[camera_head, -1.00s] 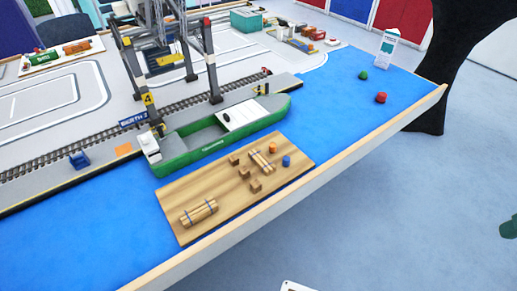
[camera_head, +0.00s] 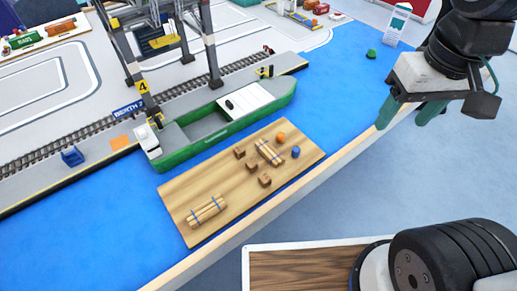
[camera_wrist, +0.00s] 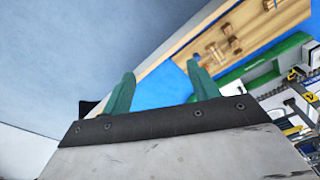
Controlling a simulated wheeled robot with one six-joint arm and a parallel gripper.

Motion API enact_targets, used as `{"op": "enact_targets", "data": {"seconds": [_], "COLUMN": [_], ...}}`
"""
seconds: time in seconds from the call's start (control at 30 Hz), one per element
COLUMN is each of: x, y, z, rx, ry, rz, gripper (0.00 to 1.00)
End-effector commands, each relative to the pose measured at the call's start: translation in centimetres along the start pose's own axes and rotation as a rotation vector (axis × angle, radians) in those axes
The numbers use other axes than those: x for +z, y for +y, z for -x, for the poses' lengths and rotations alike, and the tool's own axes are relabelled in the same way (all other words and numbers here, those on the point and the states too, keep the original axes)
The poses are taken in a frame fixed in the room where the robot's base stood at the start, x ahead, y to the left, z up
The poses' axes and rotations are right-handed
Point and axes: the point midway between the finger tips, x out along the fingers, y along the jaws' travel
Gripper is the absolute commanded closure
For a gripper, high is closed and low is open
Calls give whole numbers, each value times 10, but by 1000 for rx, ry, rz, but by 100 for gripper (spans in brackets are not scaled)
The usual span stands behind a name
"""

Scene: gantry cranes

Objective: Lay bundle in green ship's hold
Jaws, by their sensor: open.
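Two bundles of tan logs tied with blue bands lie on the wooden board: a larger one (camera_head: 207,210) at the near left end and a smaller one (camera_head: 269,152) towards the right end. The green ship (camera_head: 190,150) floats behind the board, beside the quay. Its grey open hold (camera_head: 205,126) is left of a white hatch cover (camera_head: 245,98). My gripper (camera_head: 405,120) is at the upper right, over the table's front edge, well away from both bundles. Its green fingers are apart and empty, also in the wrist view (camera_wrist: 160,75).
The wooden board (camera_head: 235,185) also holds small brown blocks (camera_head: 252,166), an orange drum (camera_head: 280,138) and a blue drum (camera_head: 295,152). Gantry crane legs (camera_head: 210,50) stand behind the ship. A green buoy (camera_head: 371,54) and white tower (camera_head: 397,25) stand at the far right. Blue water left of the board is clear.

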Motion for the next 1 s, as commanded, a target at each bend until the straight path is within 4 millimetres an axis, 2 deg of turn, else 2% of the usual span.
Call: {"op": "enact_targets", "data": {"seconds": [0.2, 0.27, 0.43, 0.6, 0.7, 0.8, 1.0], "x": [-72, -90, -129, -148, -152, -154, -153], "y": [-46, -61, -110, -154, -172, -183, -187], "z": [-46, -63, -121, -178, -202, -217, -238], "rx": [-14, -17, -24, -28, -29, -30, -30], "ry": [-43, -51, -74, -91, -96, -98, -101], "rz": [173, 221, 348, 452, 491, 516, 527], "gripper": [40, 40, 40, 40, 40, 40, 40]}}
